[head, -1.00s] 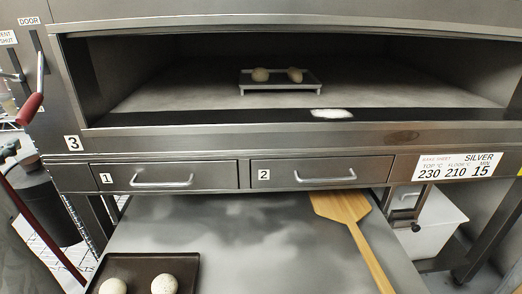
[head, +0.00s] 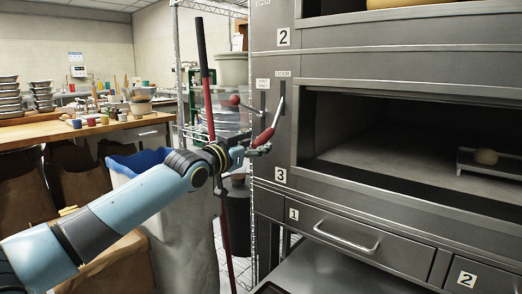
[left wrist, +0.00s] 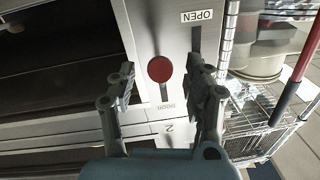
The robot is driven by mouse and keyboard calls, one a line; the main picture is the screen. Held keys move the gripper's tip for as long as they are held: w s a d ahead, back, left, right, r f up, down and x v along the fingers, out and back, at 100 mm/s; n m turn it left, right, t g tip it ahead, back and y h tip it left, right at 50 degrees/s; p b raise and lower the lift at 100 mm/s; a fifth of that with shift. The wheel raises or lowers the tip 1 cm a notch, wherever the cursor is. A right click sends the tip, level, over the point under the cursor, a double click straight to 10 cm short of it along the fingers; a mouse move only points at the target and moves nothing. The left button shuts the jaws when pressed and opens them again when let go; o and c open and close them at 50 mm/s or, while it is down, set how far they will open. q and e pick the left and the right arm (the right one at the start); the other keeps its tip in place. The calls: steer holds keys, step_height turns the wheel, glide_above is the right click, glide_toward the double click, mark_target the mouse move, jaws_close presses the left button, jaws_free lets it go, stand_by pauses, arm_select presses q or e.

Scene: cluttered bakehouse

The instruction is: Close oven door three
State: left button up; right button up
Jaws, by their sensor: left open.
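Oven three (head: 395,132), marked with a 3 plate, stands with its chamber open at the right of the head view. Its door lever has a red grip (head: 264,137) and hangs out from a slot under the DOOR label. My left gripper (head: 262,150) is at this grip, its fingers open. In the left wrist view, the red grip (left wrist: 160,69) shows end-on between the two spread fingers of my left gripper (left wrist: 160,76), with gaps on both sides. Inside the chamber, a bun (head: 485,156) sits on a small raised tray (head: 468,168). My right gripper is out of view.
A second lever with a red knob (head: 235,100) is just left of the door lever. A red pole (head: 208,110) and wire rack stand close behind my left arm. Drawer one (head: 345,238) is shut below the oven. A cluttered wooden bench (head: 90,133) is further left.

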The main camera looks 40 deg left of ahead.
arm_select(q)
steer(key=shift+w+b, duration=0.4)
steer(key=shift+w, duration=1.05)
jaws_close()
